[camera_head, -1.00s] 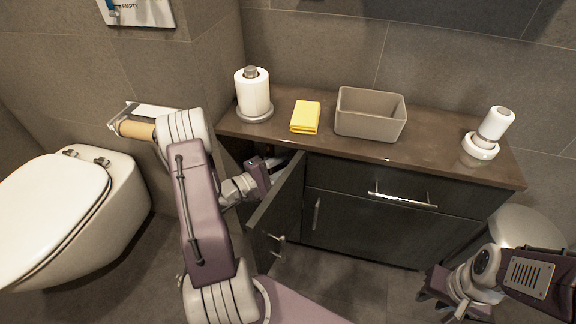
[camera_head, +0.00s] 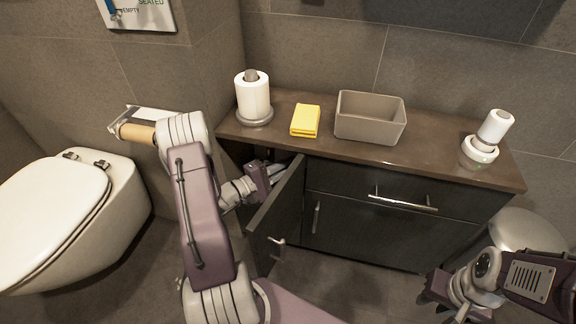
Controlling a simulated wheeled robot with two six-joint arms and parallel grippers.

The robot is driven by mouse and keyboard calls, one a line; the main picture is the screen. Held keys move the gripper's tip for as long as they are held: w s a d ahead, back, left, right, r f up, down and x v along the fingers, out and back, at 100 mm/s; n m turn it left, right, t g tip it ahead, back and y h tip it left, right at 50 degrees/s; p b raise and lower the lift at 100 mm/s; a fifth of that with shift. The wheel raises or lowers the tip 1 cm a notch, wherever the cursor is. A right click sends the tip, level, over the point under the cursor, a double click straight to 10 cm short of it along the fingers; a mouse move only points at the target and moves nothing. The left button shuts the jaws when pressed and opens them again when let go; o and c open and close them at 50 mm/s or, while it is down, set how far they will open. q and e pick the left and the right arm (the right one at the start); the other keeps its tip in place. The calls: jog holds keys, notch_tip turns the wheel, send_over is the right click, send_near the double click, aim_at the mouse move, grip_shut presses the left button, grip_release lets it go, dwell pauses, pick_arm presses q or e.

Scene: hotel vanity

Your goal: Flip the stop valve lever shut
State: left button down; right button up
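The stop valve and its lever do not show; the dark cabinet interior is largely hidden behind the open door (camera_head: 278,213) and my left arm. My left gripper (camera_head: 277,172) reaches into the opening under the countertop, left of the open door. Its pale fingertips are partly hidden by the door edge, and I cannot tell whether they are open or shut. My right gripper (camera_head: 447,301) hangs low at the bottom right, in front of the cabinet and apart from it. Its fingers look spread, with nothing between them.
The countertop (camera_head: 430,161) holds a paper roll on a stand (camera_head: 254,99), a folded yellow cloth (camera_head: 305,120), a grey bin (camera_head: 369,119) and a white dispenser (camera_head: 490,136). A toilet (camera_head: 75,220) stands at left. A round bin (camera_head: 522,228) stands at right.

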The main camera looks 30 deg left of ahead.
dwell(0.8)
pick_arm(q)
jog(key=shift+d+f+m+g, duration=0.1)
jog(key=shift+f+m+g, duration=0.2)
jog(key=shift+m+g, duration=0.15)
jog(key=shift+f+m+g+y, duration=0.35)
jog(key=shift+f+m+y, duration=0.15)
jog(key=shift+f+m, duration=0.2)
jog(key=c, duration=1.5)
grip_release()
jog(key=p+v, duration=0.4)
jog(key=v, duration=0.5)
